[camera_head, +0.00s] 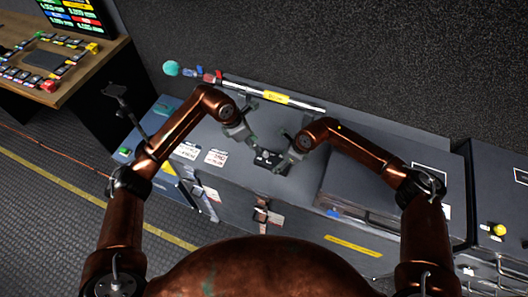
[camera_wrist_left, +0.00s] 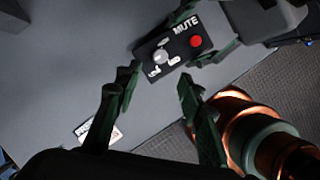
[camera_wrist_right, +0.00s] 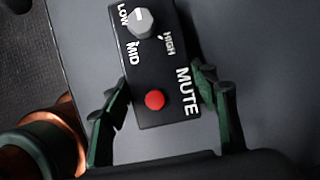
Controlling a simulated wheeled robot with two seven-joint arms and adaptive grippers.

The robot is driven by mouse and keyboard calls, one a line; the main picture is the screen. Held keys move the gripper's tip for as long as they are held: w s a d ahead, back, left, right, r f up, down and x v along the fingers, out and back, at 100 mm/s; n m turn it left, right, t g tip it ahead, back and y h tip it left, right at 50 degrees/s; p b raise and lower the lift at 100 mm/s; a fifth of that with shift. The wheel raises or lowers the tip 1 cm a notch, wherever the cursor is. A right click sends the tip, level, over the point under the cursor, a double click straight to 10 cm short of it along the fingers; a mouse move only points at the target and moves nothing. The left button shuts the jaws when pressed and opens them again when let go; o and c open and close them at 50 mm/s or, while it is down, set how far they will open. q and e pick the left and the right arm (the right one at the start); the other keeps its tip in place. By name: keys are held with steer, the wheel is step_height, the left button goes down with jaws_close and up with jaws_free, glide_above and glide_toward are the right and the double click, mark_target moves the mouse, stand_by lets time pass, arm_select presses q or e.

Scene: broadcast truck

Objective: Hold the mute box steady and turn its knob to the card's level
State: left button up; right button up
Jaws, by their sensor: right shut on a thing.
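The black mute box (camera_head: 268,164) sits on the grey counter. The right wrist view shows its grey knob (camera_wrist_right: 141,24), the LOW, MID and HIGH labels, and a red button (camera_wrist_right: 155,99). I cannot tell surely which label the knob points at. My right gripper (camera_head: 286,157) is shut on the box's MUTE end, one finger on each side. My left gripper (camera_head: 250,141) is open and empty, its fingers short of the knob (camera_wrist_left: 160,57) in the left wrist view. White printed cards (camera_head: 215,158) lie left of the box; their text is too small to read.
A long rod with a yellow label (camera_head: 275,97) lies along the counter's back, near a teal ball (camera_head: 171,68). A raised dark case (camera_head: 350,190) stands to the right. A wooden desk (camera_head: 85,75) with a screen is at far left. The counter left of the box is mostly clear.

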mark_target(265, 153)
arm_select(q)
steer(key=x, duration=0.9)
steer(key=shift+c, duration=0.2)
jaws_close()
